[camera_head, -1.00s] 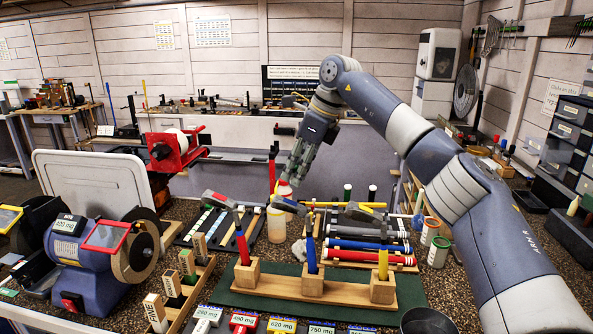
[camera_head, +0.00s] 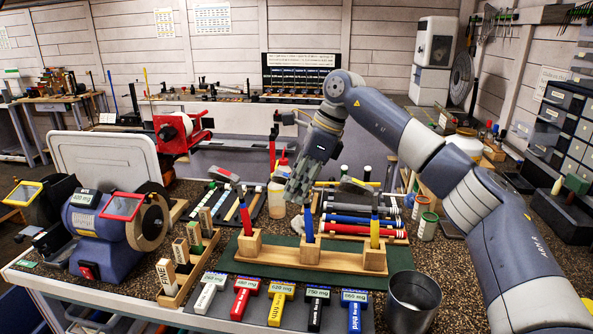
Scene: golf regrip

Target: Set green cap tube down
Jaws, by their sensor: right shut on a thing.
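My right gripper (camera_head: 300,188) points down over the middle of the bench, behind the blue-handled club (camera_head: 309,224). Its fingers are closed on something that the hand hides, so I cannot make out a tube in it. Two slim upright tubes with dark green or black caps, one of them here (camera_head: 343,173), stand behind the colored grips, to the right of my gripper. They are small, so their cap colors are hard to tell apart. My left gripper is not in view.
A red-capped bottle (camera_head: 277,196) stands close left of my right gripper. A wooden club stand (camera_head: 290,258) lies in front, with red, blue and yellow handles upright. Colored grips (camera_head: 360,220) lie to the right. A metal cup (camera_head: 413,300) stands at front right.

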